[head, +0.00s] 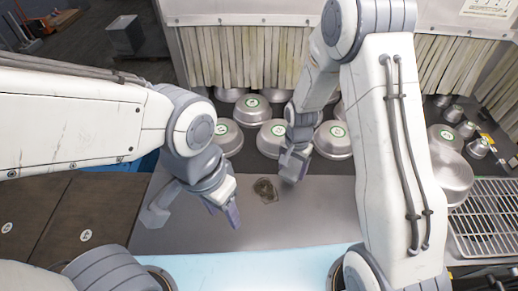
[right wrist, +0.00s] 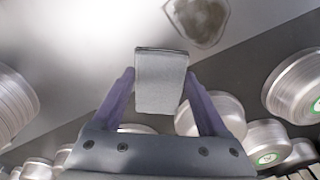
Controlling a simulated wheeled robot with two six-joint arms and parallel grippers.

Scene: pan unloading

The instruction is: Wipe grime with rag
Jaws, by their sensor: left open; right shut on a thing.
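A dark brown grime patch (head: 265,190) lies on the grey metal worktop (head: 330,215); it also shows in the right wrist view (right wrist: 198,20). My right gripper (head: 292,166) is just right of and above the patch in the head view. In the right wrist view it (right wrist: 160,90) is shut on a grey, block-like folded rag (right wrist: 160,78), whose end juts past the fingers. The rag appears apart from the patch in that view. I cannot tell whether it touches the worktop. My left gripper (head: 190,214) is open and empty over the worktop, left of the patch.
Several upturned silver pans with green labels, such as one pan (head: 228,137), stand along the back below a strip curtain (head: 250,55). A wire rack (head: 488,220) is at the right. A pale blue strip (head: 260,265) runs along the front. The worktop around the grime is clear.

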